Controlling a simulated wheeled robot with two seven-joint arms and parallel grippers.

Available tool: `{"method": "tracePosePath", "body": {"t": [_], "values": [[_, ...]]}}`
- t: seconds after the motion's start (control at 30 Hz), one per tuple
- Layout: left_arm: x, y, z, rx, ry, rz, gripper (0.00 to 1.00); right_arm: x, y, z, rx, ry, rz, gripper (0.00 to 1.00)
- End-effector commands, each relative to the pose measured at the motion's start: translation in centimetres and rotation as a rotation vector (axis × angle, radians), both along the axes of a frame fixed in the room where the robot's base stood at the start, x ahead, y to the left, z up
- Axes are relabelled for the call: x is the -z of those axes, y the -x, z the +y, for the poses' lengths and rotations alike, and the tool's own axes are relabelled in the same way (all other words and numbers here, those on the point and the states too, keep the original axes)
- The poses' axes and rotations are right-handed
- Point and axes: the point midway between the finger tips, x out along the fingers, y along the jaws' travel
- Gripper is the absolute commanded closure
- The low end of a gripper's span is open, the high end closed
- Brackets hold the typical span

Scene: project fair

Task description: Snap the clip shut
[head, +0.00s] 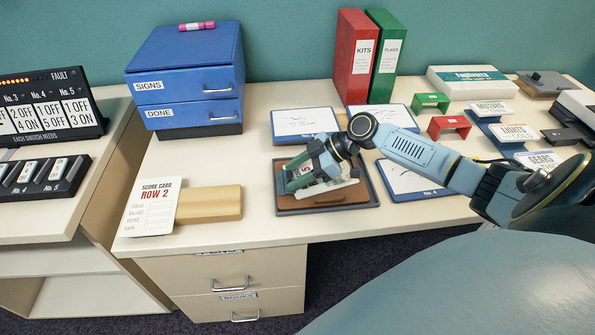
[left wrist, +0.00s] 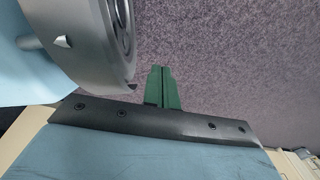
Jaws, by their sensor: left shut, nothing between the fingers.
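A brown board (head: 325,204) lies on a dark mat on the table, in the middle of the head view. A pale, narrow piece (head: 338,188), which may be the clip, lies on it, and a card with red print shows partly behind the fingers. My right gripper (head: 298,181) is over the board's left part, its green fingers low over these pieces. It hides much of them, so I cannot tell whether the clip is open, whether the fingers touch it, or how far apart they are. My left gripper (left wrist: 163,88) shows in the left wrist view, green fingers together and empty above the carpet.
A score card (head: 154,206) leans on a wooden block (head: 210,203) left of the board. Blue drawer boxes (head: 187,75) stand behind. Red (head: 353,55) and green (head: 386,57) binders stand at the back. White sheets lie around the board; small coloured stands are at the right.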

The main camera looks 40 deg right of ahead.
Motion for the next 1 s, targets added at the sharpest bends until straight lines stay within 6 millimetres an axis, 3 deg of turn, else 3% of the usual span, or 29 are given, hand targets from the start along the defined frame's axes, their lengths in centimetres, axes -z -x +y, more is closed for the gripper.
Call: {"method": "tracePosePath", "body": {"t": [0.37,0.63,1.0], "values": [[0.0,0.6,0.0,-0.001,0.000,0.009,1.00,-0.4,0.3,-0.6,0.002,0.004,0.001,0.49],[-0.4,1.5,0.2,-0.001,-0.003,0.022,1.00,-3.4,2.6,-4.1,0.001,0.006,0.003,0.49],[-1.2,1.0,-1.2,-0.003,0.016,0.011,1.00,-7.4,5.3,-8.6,0.001,0.002,0.002,0.49]]}}
